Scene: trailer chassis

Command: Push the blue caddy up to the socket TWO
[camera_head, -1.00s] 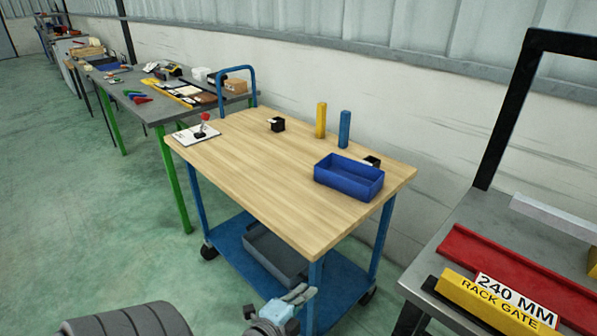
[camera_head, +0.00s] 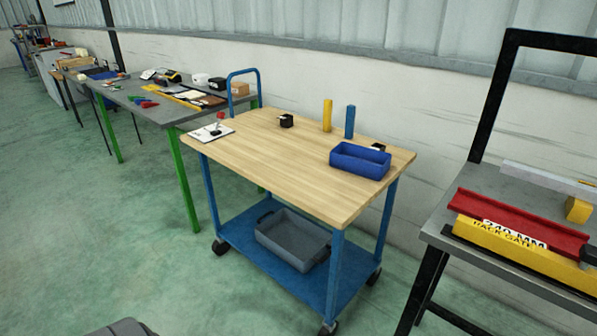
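The blue caddy (camera_head: 360,163), an open rectangular box, sits upright on the wooden top (camera_head: 270,163) of a blue trolley, near its right end. A small black block with a pale top (camera_head: 379,148) stands just behind the caddy, partly hidden by it; I cannot tell whether they touch. A similar black block (camera_head: 287,121) stands farther left near the back edge. These may be the sockets, but no number on them is readable. Neither of my grippers is in view.
A yellow post (camera_head: 327,115) and a blue post (camera_head: 350,121) stand behind the caddy. A grey bin (camera_head: 292,240) is on the lower shelf. A rack-gate bench (camera_head: 500,235) stands right; floor in front is clear.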

